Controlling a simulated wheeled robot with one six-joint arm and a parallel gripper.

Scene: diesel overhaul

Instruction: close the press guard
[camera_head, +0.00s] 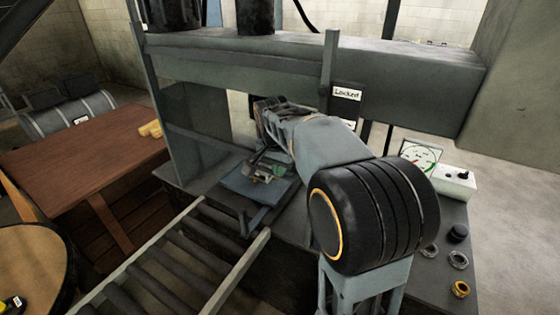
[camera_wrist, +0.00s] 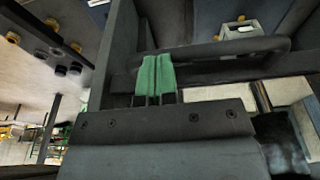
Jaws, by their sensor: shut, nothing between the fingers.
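The press (camera_head: 410,75) is a large grey frame with a wide crossbeam. A dark, see-through panel (camera_head: 200,135), which looks like the press guard, stands upright at the left of its opening.
A "Locked" label (camera_head: 346,93) is on the crossbeam. A roller conveyor (camera_head: 180,265) leads up to the front of the press. A wooden table (camera_head: 75,155) stands at the left. A gauge (camera_head: 420,155), a white control box (camera_head: 455,183) and small rings (camera_head: 458,260) are at the right.

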